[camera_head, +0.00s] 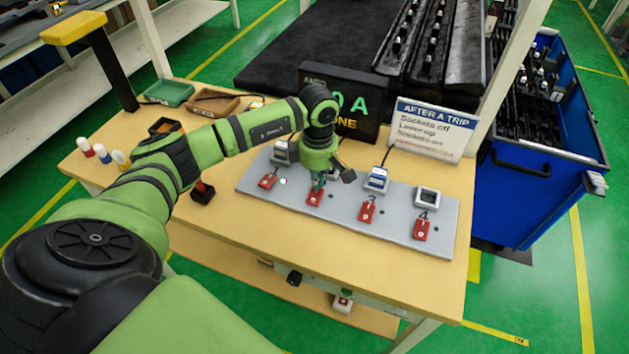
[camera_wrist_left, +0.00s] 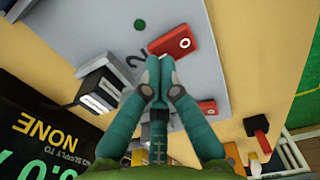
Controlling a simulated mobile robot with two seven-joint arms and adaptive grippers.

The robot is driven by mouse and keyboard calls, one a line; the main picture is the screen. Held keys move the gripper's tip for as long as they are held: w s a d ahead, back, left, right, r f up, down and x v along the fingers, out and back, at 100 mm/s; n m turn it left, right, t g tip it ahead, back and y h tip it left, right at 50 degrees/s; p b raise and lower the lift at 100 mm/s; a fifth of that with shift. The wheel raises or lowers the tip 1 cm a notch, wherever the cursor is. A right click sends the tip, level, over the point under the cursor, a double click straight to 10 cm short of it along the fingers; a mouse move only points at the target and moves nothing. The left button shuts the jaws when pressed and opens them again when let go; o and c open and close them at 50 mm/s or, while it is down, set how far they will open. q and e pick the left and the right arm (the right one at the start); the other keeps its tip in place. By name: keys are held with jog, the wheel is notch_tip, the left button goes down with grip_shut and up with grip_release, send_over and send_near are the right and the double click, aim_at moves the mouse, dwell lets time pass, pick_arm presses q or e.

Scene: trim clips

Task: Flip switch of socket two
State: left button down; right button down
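A grey panel (camera_head: 345,217) on the table carries red switches in a row with numbers beside them. Switch two (camera_head: 315,198) is below my left gripper (camera_head: 318,184). In the left wrist view, switch two (camera_wrist_left: 172,44) lies just beyond the fingertips, beside the printed 2. My left gripper (camera_wrist_left: 159,62) has its fingers together, with nothing seen between them. I cannot tell whether the tips touch the switch. Socket two (camera_wrist_left: 100,95) shows at the left in the wrist view and is mostly hidden by my arm in the head view. My right gripper is not in view.
Switch one (camera_head: 268,181), switch three (camera_head: 367,212) and switch four (camera_head: 421,230) flank it. Behind the panel stand a dark display (camera_head: 350,105) and an "AFTER A TRIP" sign (camera_head: 428,130). A blue bin (camera_head: 535,185) stands right of the table.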

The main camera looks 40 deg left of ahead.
pick_arm(q)
jog(key=shift+f+b, duration=0.85)
jog(key=shift+f, duration=0.05)
jog(key=shift+s, duration=0.1)
dwell(0.3)
jog(key=shift+r+p, duration=0.6)
jog(key=shift+r, duration=0.25)
jog(key=shift+r+p, duration=1.45)
jog(key=shift+r, duration=1.25)
